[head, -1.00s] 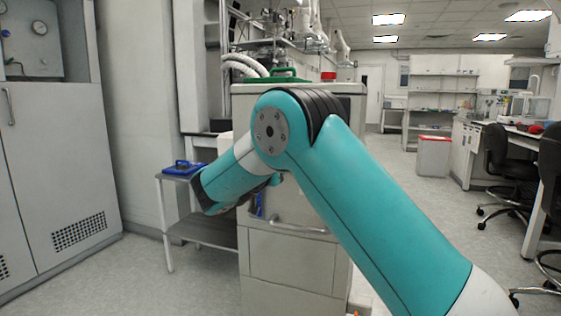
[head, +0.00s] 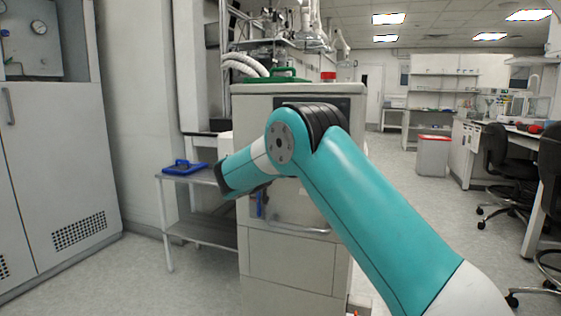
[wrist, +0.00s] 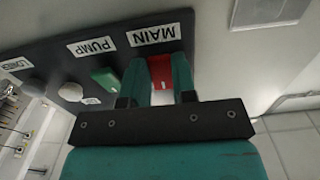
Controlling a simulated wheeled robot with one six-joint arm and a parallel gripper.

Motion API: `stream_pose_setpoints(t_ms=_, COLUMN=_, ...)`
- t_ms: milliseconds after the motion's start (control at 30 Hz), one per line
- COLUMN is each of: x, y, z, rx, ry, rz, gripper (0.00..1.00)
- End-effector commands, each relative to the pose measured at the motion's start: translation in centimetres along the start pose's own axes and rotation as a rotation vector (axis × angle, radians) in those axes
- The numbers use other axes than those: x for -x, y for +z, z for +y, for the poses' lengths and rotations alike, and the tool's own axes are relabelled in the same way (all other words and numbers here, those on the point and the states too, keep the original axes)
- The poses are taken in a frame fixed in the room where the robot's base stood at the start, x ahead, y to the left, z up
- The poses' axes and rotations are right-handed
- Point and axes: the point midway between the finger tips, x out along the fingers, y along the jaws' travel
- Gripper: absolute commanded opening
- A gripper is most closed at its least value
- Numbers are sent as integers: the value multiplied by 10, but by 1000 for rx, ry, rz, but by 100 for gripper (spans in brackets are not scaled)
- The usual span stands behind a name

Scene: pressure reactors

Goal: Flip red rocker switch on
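The red rocker switch (wrist: 160,72) shows in the wrist view on a dark panel (wrist: 85,32), by a label reading MAIN, upside down in this view. My gripper (wrist: 158,58) is at the panel, with its two teal fingers parted and the red switch visible between them. I cannot tell whether the fingers touch the switch. A green switch (wrist: 105,79) sits to the left by the PUMP label. In the head view my arm hides the gripper and the switch in front of the grey cabinet (head: 290,258).
Grey knobs (wrist: 70,91) sit left of the green switch. In the head view, a blue object (head: 184,167) lies on a side table (head: 200,177) left of the cabinet. A red cap (head: 328,76) stands on the cabinet top.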

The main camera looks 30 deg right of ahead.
Motion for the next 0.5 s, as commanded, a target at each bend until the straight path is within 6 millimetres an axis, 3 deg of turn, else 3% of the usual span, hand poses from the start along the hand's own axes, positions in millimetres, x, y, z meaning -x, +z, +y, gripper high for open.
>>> stream_pose_setpoints(t_ms=167, x=0, y=-6, z=0, rx=-3, ry=0, rz=-35, gripper=2)
stream_pose_setpoints(t_ms=500, x=2, y=-13, z=0, rx=-1, ry=1, rz=-322, gripper=2)
